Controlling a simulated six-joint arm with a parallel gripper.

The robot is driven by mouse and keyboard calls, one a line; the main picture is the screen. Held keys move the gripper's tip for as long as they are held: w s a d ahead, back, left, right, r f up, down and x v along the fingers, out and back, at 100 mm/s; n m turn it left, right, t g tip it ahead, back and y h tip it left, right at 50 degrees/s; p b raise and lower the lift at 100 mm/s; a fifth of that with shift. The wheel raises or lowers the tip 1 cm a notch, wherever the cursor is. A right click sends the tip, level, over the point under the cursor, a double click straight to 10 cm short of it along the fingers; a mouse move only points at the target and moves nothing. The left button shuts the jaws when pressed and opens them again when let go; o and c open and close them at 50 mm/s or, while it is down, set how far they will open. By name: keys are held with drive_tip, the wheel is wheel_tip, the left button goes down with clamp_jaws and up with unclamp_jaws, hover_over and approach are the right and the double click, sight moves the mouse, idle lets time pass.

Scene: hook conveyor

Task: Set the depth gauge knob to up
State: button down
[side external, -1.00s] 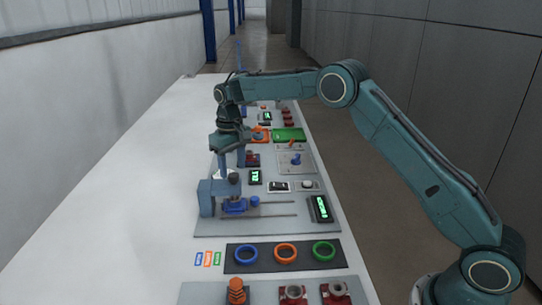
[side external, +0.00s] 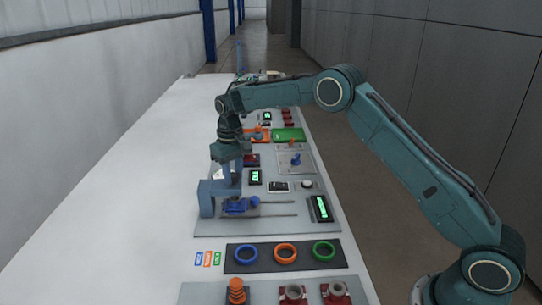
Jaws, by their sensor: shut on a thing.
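My gripper (side external: 233,178) points down over the blue-grey bracket (side external: 206,199) on the grey panel. Its fingers are shut on the dark knob on top of the bracket. The fingers hide the knob, so its setting cannot be read. A small display with green digits (side external: 256,177) stands just right of the gripper; its digits are too small to read surely. A blue clamp-like block (side external: 235,206) sits under the bracket arm.
Right of the bracket are two rails with a blue knob (side external: 255,201), a green-lit display (side external: 320,208) and a blue lever (side external: 296,160). Blue, orange and green rings (side external: 285,253) lie on a dark strip in front. The white table (side external: 120,210) is bare on the left.

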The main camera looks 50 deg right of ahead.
drive_tip(key=shift+r, duration=1.2)
drive_tip(key=c, duration=1.3)
unclamp_jaws()
drive_tip(key=shift+r, duration=0.1)
drive_tip(key=shift+o, duration=1)
wheel_tip(320, 180, up, 14)
drive_tip(key=shift+f, duration=0.2)
drive_tip(key=shift+r, duration=0.1)
